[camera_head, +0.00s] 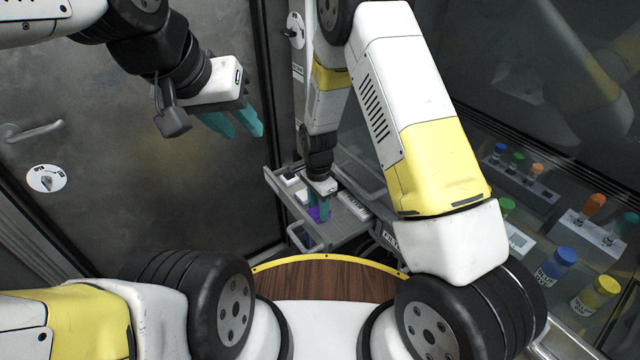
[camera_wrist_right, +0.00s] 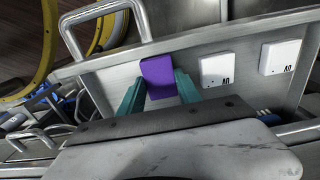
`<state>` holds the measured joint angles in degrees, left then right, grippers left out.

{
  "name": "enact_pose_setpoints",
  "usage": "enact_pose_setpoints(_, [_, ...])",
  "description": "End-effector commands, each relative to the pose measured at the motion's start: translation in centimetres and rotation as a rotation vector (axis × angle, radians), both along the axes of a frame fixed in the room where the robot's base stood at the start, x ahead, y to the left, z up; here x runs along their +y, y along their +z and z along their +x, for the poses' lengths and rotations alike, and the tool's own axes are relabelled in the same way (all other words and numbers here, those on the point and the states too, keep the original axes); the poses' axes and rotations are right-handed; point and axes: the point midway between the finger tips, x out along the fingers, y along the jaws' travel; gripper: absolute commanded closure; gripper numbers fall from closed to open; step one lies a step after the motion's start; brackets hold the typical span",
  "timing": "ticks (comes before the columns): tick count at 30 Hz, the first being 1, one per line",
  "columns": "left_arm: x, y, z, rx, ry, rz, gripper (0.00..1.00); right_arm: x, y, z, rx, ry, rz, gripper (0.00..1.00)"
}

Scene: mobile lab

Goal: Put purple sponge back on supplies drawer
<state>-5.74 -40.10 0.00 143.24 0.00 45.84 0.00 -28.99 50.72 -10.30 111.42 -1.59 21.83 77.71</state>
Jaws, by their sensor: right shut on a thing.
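The purple sponge (camera_head: 318,213) is between the teal fingers of my right gripper (camera_head: 320,205), low over the grey supplies drawer (camera_head: 345,222) in the head view. In the right wrist view the sponge (camera_wrist_right: 158,77) sits between the two fingertips of my right gripper (camera_wrist_right: 158,92), which is shut on it. The drawer's metal surface (camera_wrist_right: 110,82) is right behind the sponge; I cannot tell whether they touch. My left gripper (camera_head: 234,124) hangs in front of the door at upper left, its teal fingers apart and empty.
White blocks (camera_wrist_right: 215,70) (camera_wrist_right: 279,57) lie on the drawer beside the sponge. A grey door (camera_head: 130,150) stands at the left. Blue (camera_head: 556,262) and yellow-capped (camera_head: 596,294) jars stand behind glass at the right.

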Motion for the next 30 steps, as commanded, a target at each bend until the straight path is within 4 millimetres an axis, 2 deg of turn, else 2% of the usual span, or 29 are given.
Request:
enact_pose_setpoints(2, [0.0, 0.0, 0.0, 0.000, 0.000, 0.000, 0.65, 0.0, 0.0, 0.0, -0.001, 0.000, 0.001, 0.92])
enact_pose_setpoints(3, [0.0, 0.0, 0.0, 0.000, 0.000, 0.000, 0.65, 0.0, 0.0, 0.0, -0.001, 0.000, 0.001, 0.56])
enact_pose_setpoints(6, [0.0, 0.0, 0.0, 0.000, 0.000, 0.000, 0.65, 0.0, 0.0, 0.0, -0.001, 0.001, 0.001, 0.38])
enact_pose_setpoints(15, [0.0, 0.0, 0.0, 0.000, 0.000, 0.000, 0.65, 0.0, 0.1, 0.0, -0.001, 0.001, 0.001, 0.38])
enact_pose_setpoints(19, [0.0, 0.0, 0.0, 0.000, 0.000, 0.000, 0.65, 0.1, 1.0, 0.1, -0.003, 0.001, 0.001, 0.38])
enact_pose_setpoints(23, [0.0, 0.0, 0.0, 0.000, 0.000, 0.000, 0.65, 0.1, 3.3, 0.1, -0.005, 0.001, 0.004, 0.38])
enact_pose_setpoints(30, [0.0, 0.0, 0.0, 0.000, 0.000, 0.000, 0.65, 0.1, 8.4, 0.1, -0.005, 0.002, 0.002, 0.38])
